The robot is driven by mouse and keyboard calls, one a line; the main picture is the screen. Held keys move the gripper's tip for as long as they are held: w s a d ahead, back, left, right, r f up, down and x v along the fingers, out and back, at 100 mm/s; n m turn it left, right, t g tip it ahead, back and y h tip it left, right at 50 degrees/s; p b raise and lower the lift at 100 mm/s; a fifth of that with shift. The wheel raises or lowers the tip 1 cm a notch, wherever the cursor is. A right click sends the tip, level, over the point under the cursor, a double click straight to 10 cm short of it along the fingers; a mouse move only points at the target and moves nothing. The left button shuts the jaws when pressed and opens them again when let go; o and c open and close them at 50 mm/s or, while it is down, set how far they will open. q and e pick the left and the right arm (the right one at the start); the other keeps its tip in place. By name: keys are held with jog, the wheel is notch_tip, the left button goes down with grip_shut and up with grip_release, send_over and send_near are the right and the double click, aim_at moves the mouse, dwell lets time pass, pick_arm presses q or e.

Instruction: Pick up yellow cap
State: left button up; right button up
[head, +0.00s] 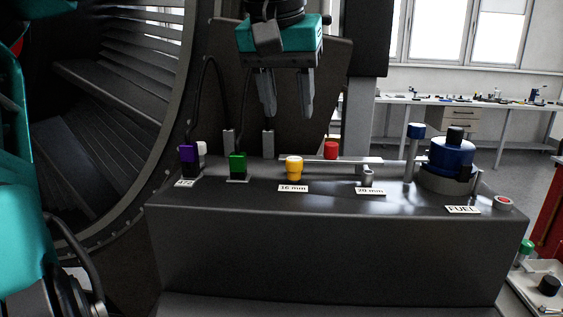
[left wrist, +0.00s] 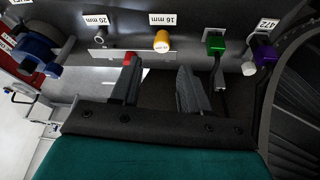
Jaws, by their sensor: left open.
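The yellow cap (head: 294,167) sits on the dark bench top behind the "16 mm" label. It also shows in the left wrist view (left wrist: 162,41), beyond and between my fingertips. My left gripper (head: 288,112) is open and empty, pointing down, above the bench and above the cap in the head view. Its two fingers also show in the left wrist view (left wrist: 157,72), apart with nothing between them. The cap is apart from both fingers. My right gripper is not seen in either view.
A green connector (head: 237,167) and a purple one (head: 188,154) with cables stand left of the cap. A red cap (head: 331,150) is behind right. A blue FUEL unit (head: 452,157) stands at the right end. The turbofan (head: 120,110) is at left.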

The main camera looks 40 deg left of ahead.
pick_arm(q)
send_over(292, 161)
jog(key=s+d, duration=0.2)
jog(key=f, duration=0.6)
jog(key=shift+w+a+f+b, duration=0.1)
jog(key=shift+a+f+b, duration=0.15)
jog(key=shift+b, duration=0.1)
jog(key=x, duration=0.5)
jog(key=shift+w+a+f, duration=0.1)
jog(key=shift+a+f, duration=0.15)
jog(key=shift+f, duration=0.05)
